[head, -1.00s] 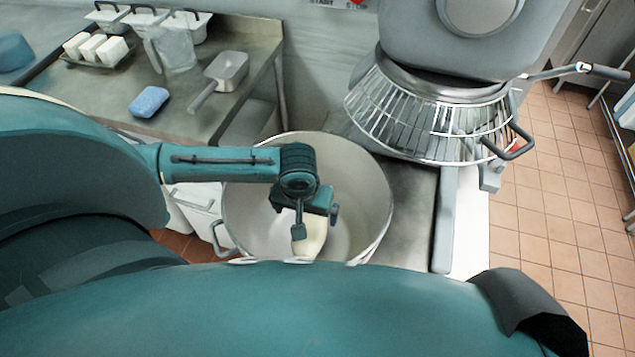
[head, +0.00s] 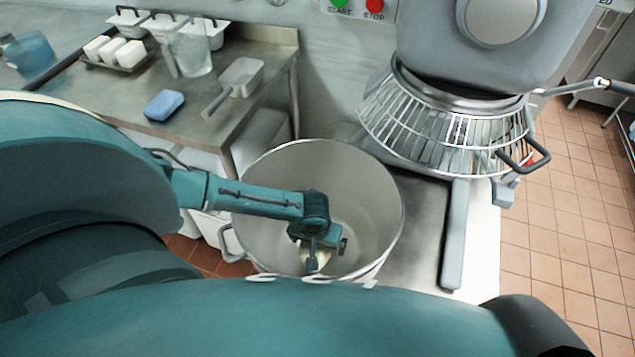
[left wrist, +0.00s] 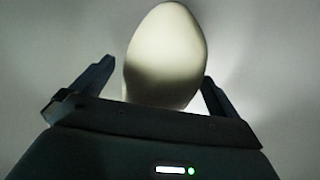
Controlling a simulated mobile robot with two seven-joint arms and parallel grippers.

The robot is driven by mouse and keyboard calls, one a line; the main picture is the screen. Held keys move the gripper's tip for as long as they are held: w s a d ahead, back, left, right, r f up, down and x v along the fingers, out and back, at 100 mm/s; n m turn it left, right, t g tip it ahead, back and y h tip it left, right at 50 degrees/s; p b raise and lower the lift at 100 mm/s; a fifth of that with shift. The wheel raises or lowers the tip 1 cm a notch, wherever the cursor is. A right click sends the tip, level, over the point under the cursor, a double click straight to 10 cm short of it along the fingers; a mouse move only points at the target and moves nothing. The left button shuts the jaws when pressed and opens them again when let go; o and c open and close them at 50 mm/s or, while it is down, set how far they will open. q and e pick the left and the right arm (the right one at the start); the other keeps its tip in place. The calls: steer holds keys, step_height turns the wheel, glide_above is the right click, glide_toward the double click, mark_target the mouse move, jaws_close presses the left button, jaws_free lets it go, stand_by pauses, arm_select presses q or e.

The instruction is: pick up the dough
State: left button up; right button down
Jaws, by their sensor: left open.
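The dough (left wrist: 165,55) is a smooth, pale, egg-shaped lump in the left wrist view, between the spread fingers of my left gripper (left wrist: 155,85). I see a gap on each side of it, wider on the left. In the head view, the large metal bowl (head: 265,190) holds my left gripper (head: 320,255), which points down inside it. A small part of the dough (head: 316,256) shows behind the gripper; the rest is hidden. My right gripper is not in view.
A mixer with a wire guard (head: 440,125) stands to the right of the bowl. A steel table (head: 130,95) at the left bears a blue sponge (head: 165,105), a scoop (head: 238,80), a clear jug (head: 190,55) and white blocks (head: 115,52).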

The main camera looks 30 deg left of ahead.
arm_select(q)
steer(key=c, duration=1.6)
steer(key=shift+w+r, duration=0.1)
steer(key=shift+c, duration=0.7)
steer(key=shift+r, duration=0.1)
